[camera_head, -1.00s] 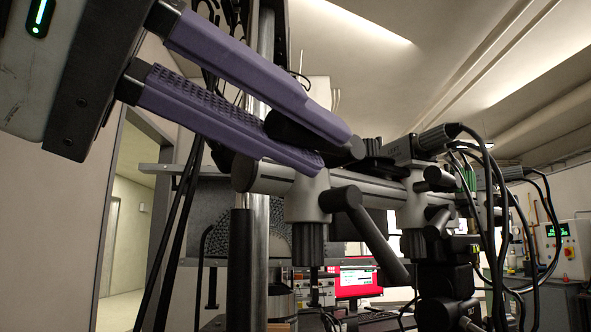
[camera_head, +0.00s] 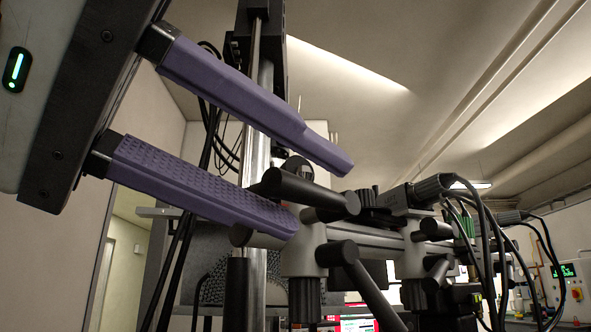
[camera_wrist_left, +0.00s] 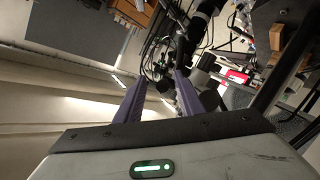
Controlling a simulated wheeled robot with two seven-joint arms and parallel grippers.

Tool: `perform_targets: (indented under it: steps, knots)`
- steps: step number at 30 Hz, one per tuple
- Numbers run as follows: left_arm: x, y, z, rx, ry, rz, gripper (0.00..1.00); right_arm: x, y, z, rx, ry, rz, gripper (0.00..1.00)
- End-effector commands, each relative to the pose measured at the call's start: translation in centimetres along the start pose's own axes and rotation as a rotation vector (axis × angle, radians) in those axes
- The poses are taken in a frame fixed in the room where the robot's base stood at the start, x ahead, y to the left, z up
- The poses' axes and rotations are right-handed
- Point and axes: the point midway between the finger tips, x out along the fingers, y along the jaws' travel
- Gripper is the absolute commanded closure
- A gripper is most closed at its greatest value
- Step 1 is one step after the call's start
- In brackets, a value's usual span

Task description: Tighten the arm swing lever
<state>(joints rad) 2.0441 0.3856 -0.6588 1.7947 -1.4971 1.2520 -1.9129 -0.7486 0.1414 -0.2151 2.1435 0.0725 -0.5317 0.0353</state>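A black lever (camera_head: 308,191) with a rounded end sits on top of a grey clamp block (camera_head: 304,250) on a horizontal grey arm in the head view. A second black lever (camera_head: 366,288) slants downward from the front of the clamp. Labels do not show which is the arm swing lever. My left gripper (camera_head: 320,196) has purple fingers spread apart, one above and one below the upper lever. Gaps show around that lever; contact with the lower finger cannot be told. In the left wrist view the gripper (camera_wrist_left: 160,77) is also open. My right gripper is not in view.
A shiny vertical column (camera_head: 256,150) stands behind the fingers. Black cables (camera_head: 500,250) loop at the right beside the grey arm (camera_head: 375,242). A control box (camera_head: 570,285) is at the far right.

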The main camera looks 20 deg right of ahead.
Motion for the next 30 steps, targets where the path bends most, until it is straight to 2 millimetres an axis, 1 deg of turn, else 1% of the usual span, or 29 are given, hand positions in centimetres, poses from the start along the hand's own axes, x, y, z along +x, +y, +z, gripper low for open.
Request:
perform_targets:
  steps: [6, 16, 20, 30]
  knots:
    - [-1.9, 0.1, -0.2, 0.000, 0.000, -0.002, 0.65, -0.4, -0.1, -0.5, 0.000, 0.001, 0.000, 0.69]
    - [-4.4, 0.1, -0.1, -0.001, 0.000, -0.002, 0.65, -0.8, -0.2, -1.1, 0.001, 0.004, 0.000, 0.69]
    - [-4.8, 0.0, -0.1, 0.000, -0.001, -0.002, 0.65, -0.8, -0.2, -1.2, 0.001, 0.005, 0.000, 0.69]
    - [-5.0, 0.0, -0.1, 0.000, -0.001, -0.002, 0.65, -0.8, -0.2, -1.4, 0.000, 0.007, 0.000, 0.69]
